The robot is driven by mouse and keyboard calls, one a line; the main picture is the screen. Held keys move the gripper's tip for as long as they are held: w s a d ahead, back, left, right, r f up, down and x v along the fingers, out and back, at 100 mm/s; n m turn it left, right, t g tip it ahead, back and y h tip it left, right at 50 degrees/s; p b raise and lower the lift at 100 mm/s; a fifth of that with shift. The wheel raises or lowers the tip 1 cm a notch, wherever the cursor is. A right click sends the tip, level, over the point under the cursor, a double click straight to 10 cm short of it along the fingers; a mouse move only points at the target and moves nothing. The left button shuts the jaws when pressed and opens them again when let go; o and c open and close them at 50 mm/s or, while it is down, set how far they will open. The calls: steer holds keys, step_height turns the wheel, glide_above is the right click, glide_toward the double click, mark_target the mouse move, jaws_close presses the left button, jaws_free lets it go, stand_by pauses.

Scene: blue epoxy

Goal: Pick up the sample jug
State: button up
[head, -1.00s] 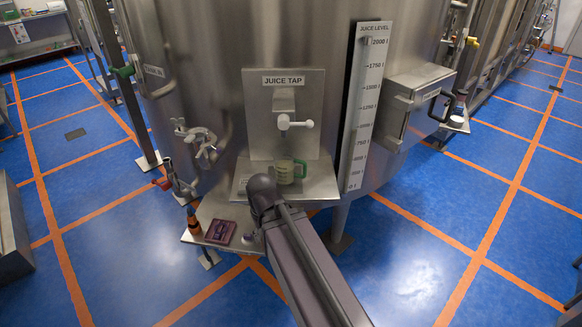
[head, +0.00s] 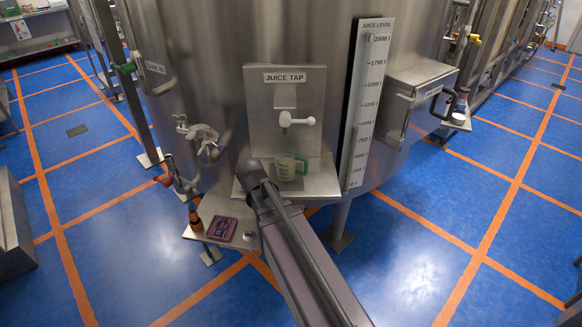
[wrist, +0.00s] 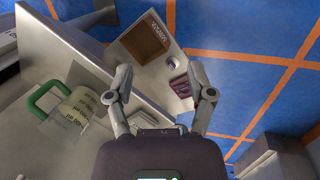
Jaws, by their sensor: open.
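The sample jug is a clear, pale green jug (head: 287,168) with a green handle and printed markings. It stands on the steel shelf under the juice tap (head: 285,121). In the wrist view the jug (wrist: 80,108) is at the left, its green handle pointing further left. My gripper (wrist: 163,82) has its fingers spread with nothing between them. It is to the right of the jug in the wrist view and apart from it. In the head view my arm hides the gripper.
A lower steel plate (head: 212,212) carries a maroon box (head: 221,229), an orange and black item (head: 195,221) and a small whitish object (head: 248,236). The juice level scale (head: 366,110) and a wall box (head: 420,95) are at the right. Blue floor lies open beyond.

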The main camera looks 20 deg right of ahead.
steer(key=w+d+r+n+h, duration=0.3)
steer(key=w+r+n, duration=0.1)
steer(key=w, duration=0.3)
steer(key=w+d+r+n+h, duration=0.3)
steer(key=w+n+h, duration=0.1)
steer(key=w, duration=0.3)
steer(key=w+d+r+n+h, duration=0.3)
steer(key=w+d+r+n, duration=0.1)
steer(key=w+n, duration=0.2)
steer(key=shift+w+r+h+p, duration=0.3)
steer(key=shift+w, duration=0.3)
steer(key=b, duration=0.8)
glide_toward(294, 157)
steer(key=d+f, duration=0.1)
steer(key=d, duration=0.1)
steer(key=shift+w+d+f+b, duration=0.15)
steer(key=shift+d+f+b, duration=0.1)
steer(key=shift+d, duration=0.3)
steer(key=shift+w+d+f+b, duration=0.15)
steer(key=shift+d+f+b, duration=0.1)
steer(key=shift+d, duration=0.3)
